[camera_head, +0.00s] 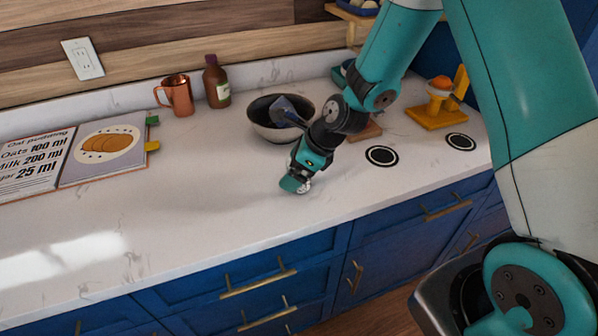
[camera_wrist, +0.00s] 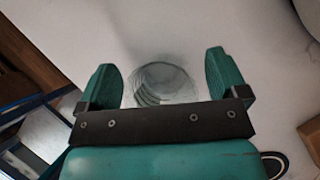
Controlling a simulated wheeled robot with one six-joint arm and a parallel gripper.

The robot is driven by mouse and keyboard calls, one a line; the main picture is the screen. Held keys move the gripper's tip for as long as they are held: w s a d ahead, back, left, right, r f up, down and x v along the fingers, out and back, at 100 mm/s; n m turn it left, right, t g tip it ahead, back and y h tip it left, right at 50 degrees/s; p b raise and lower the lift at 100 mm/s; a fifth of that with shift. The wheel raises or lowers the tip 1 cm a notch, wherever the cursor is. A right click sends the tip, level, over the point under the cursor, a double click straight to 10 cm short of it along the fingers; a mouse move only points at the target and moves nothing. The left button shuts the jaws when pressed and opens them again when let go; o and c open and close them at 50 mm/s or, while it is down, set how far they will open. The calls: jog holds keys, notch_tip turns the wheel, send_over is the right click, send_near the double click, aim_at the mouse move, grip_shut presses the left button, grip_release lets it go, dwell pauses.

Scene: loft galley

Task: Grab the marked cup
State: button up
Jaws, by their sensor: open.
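A clear, round cup (camera_wrist: 163,84) with ring-like lines on its side stands on the white counter. In the wrist view it lies between the two teal fingers of my gripper (camera_wrist: 164,72), nearer their bases than their tips. The fingers are open, with a gap on either side of the cup; its near side is hidden by the dark gripper bar. In the head view my gripper (camera_head: 294,184) is low over the counter, near its front edge. Only a small pale, glassy bit shows beside the fingers there, and I cannot make out the cup's markings.
A dark-lined bowl (camera_head: 262,126) with a utensil stands behind my gripper. A copper mug (camera_head: 179,97) and a brown bottle (camera_head: 216,84) stand at the back. An open recipe book (camera_head: 68,158) lies left. Black rings (camera_head: 382,156) mark the counter right. The front left is clear.

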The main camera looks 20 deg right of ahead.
jog(key=c, duration=1)
jog(key=shift+r, duration=0.1)
